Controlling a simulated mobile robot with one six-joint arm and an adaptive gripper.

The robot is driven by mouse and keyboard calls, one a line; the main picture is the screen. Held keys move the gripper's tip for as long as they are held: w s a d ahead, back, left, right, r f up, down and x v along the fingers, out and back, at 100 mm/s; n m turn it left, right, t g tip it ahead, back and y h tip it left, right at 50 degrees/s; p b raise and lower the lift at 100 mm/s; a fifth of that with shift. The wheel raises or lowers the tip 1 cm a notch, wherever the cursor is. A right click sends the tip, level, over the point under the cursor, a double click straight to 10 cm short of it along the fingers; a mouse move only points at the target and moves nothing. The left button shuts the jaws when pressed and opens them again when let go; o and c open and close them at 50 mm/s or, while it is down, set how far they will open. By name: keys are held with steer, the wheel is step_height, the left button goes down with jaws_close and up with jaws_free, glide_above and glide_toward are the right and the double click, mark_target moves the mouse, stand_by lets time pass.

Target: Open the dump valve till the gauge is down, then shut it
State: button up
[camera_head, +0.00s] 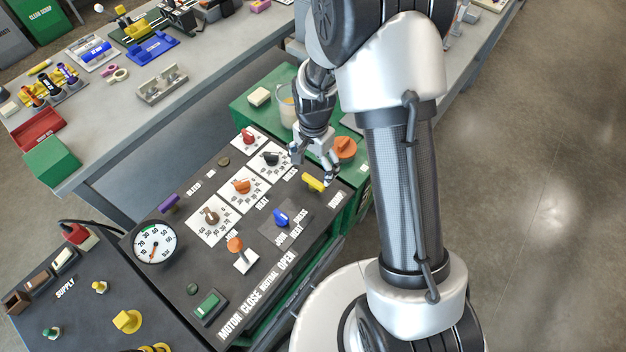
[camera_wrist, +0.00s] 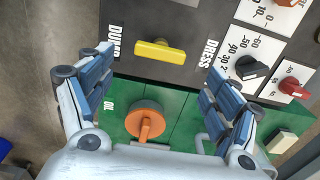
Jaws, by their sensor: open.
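The yellow dump valve handle (camera_head: 313,182) sits at the right end of the dark panel, by the DUMP lettering. It also shows in the wrist view (camera_wrist: 160,50), lying crosswise between my two fingers in the picture. My gripper (camera_head: 315,167) is open and empty, just above the handle; I cannot tell the exact gap. The round gauge (camera_head: 154,242) is at the left end of the panel, with its red needle pointing downward. The needle's exact reading is too small to tell.
A blue knob (camera_head: 281,217), several dial knobs and an orange-topped lever (camera_head: 236,245) are on the panel. A purple handle (camera_head: 169,203) is near BLEED.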

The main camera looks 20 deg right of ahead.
mark_target(314, 180)
step_height(314, 180, down, 7)
steer(key=shift+r+b, duration=0.1)
steer(key=shift+b, duration=0.7)
steer(key=shift+c, duration=0.4)
